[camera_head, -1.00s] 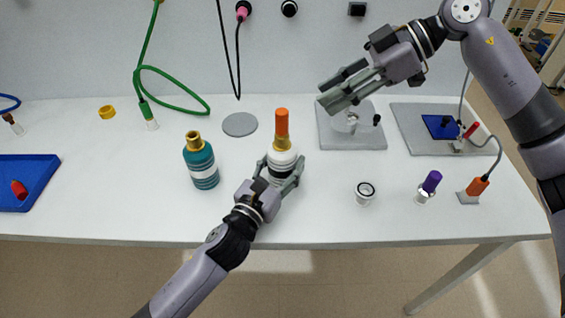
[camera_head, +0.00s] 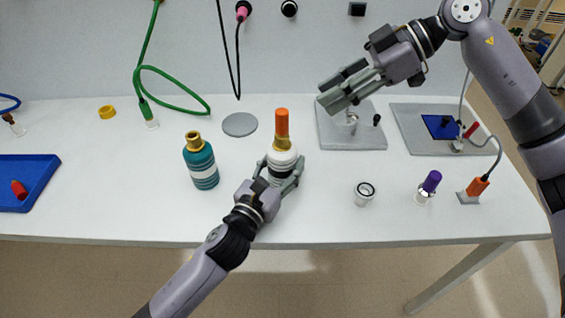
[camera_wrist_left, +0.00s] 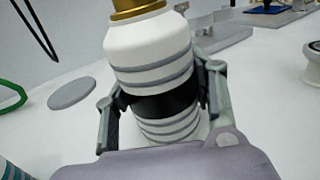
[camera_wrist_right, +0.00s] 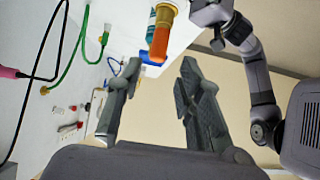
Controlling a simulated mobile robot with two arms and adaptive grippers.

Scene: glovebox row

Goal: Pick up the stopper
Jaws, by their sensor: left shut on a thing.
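An orange stopper (camera_head: 282,123) stands upright in the gold neck of a white bottle (camera_head: 283,160) with grey bands. My left gripper (camera_head: 281,174) is shut around the bottle's body, which stands upright on the table; the left wrist view shows the fingers on both sides of the bottle (camera_wrist_left: 150,55). The stopper is out of that view. My right gripper (camera_head: 343,90) is open and empty, above and to the right of the bottle. In the right wrist view the orange stopper (camera_wrist_right: 158,42) shows beyond and between the open fingers (camera_wrist_right: 160,85).
A teal bottle (camera_head: 201,163) with a gold neck stands left of the white bottle. A grey disc (camera_head: 239,124) lies behind. A blue tray (camera_head: 45,170) holds a red piece.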

